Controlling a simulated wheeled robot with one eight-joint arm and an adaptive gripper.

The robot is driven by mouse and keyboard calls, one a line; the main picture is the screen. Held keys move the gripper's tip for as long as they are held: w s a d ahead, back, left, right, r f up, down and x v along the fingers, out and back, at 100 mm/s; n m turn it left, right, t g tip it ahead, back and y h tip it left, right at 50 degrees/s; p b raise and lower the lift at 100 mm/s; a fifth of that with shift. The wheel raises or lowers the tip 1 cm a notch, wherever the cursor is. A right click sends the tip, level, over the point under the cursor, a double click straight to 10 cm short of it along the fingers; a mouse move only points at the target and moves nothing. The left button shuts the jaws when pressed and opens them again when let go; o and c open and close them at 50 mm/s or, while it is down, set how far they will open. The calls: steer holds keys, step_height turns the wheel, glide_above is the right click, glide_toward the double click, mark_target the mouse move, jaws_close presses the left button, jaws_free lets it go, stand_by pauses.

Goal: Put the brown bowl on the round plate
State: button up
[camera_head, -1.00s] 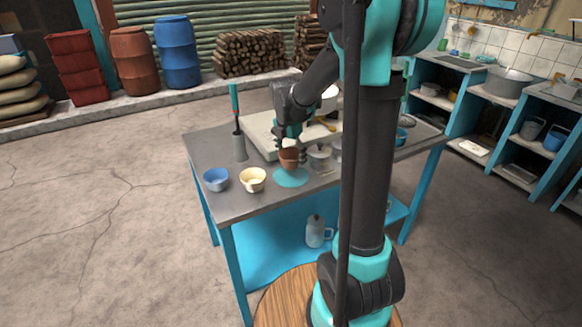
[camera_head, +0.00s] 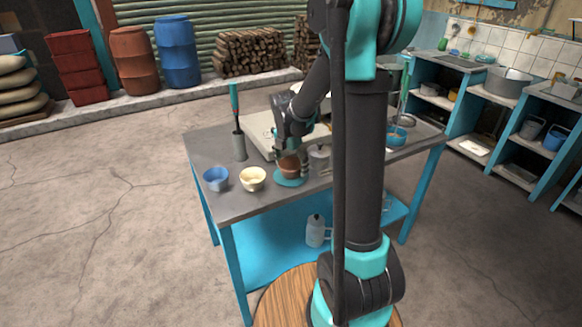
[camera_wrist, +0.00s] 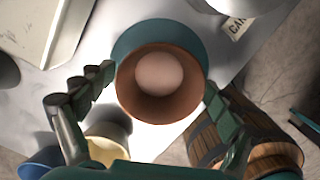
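The brown bowl (camera_head: 288,171) is over the teal round plate (camera_head: 290,182) on the table, upright and very low; I cannot tell whether it touches. In the wrist view the brown bowl (camera_wrist: 128,98) holds a pale round thing (camera_wrist: 158,73), and the plate (camera_wrist: 150,36) shows beyond its rim. My gripper (camera_head: 292,160) is above the plate. In the wrist view the fingers of my gripper (camera_wrist: 160,80) sit on both sides of the bowl, close against its rim. They seem shut on it.
A cream bowl (camera_head: 252,180) and a blue bowl (camera_head: 215,179) stand left of the plate. A grey pot (camera_head: 319,157) is close on the right. A grey holder (camera_head: 239,146) stands behind. A wooden barrel-like mug (camera_wrist: 238,128) shows in the wrist view.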

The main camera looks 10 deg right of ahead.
steer(key=shift+r, duration=0.1)
step_height(320, 180, up, 12)
steer(key=a, duration=0.1)
steer(key=s+d+f+m+t, duration=0.1)
steer(key=s+f+m, duration=0.3)
steer(key=s+m, duration=0.3)
steer(key=s+d+f+m+t, duration=0.1)
steer(key=s+f+m, duration=0.4)
steer(key=m, duration=0.5)
steer(key=s+d+f+m+t+y, duration=0.1)
steer(key=s+d+f+m, duration=0.2)
steer(key=s+m, duration=0.6)
steer(key=shift+s+f, duration=0.5)
steer(key=shift+f, duration=0.35)
